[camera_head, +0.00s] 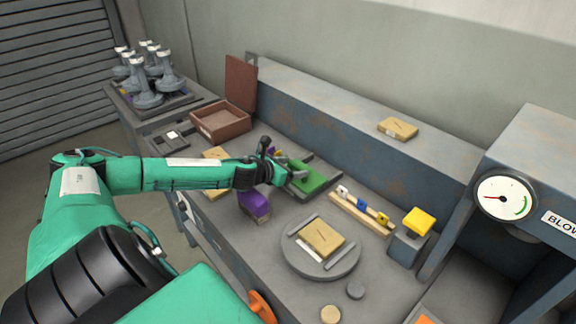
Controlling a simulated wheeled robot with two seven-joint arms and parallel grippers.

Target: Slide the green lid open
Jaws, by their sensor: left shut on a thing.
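The green lid (308,177) lies on a low grey box near the middle of the bench, against the back ledge. My left gripper (285,174) reaches in from the left and is at the lid's left end. It is shut on a part there, seemingly the lid's handle, but the fingers are small and partly hidden by my wrist. A bit of purple and yellow shows just behind the gripper. My right gripper is not in view.
A purple block (254,204) stands below my left wrist. A round turntable (290,258) holds a tan plate (320,238). A wooden rack (362,213), yellow button (418,221), open brown box (221,121) and gauge (503,198) stand around the bench.

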